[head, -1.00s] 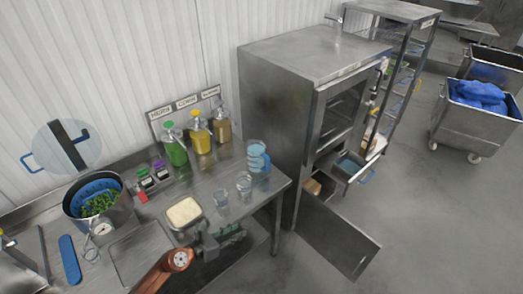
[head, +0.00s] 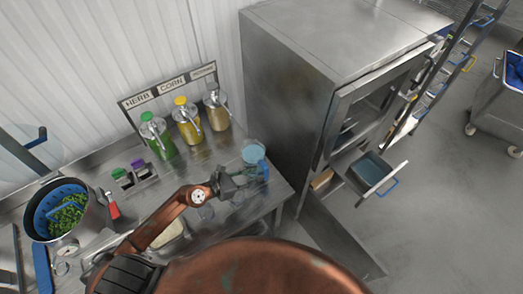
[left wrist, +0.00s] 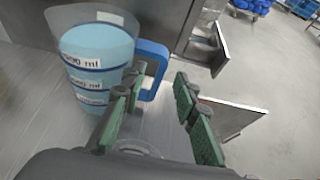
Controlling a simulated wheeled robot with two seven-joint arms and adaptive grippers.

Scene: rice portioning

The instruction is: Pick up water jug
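The water jug (head: 253,151) is a clear measuring jug with light blue water and a blue handle (head: 264,171). It stands upright near the right end of the steel counter. In the left wrist view the jug (left wrist: 96,62) is at upper left, with its blue handle (left wrist: 160,60) on its right side. My left gripper (head: 238,182) is just in front of the jug in the head view. In the left wrist view its green-padded fingers (left wrist: 160,85) are apart, and the handle appears in the gap just beyond their tips, not gripped. My right gripper does not show.
A clear cup (head: 206,212) stands left of the gripper. Herb (head: 158,138), corn and third pump dispensers line the back wall. A steel cabinet (head: 290,100) rises close right of the jug, with an open drawer (head: 372,170). A rice tray (head: 168,238) is partly hidden by my arm.

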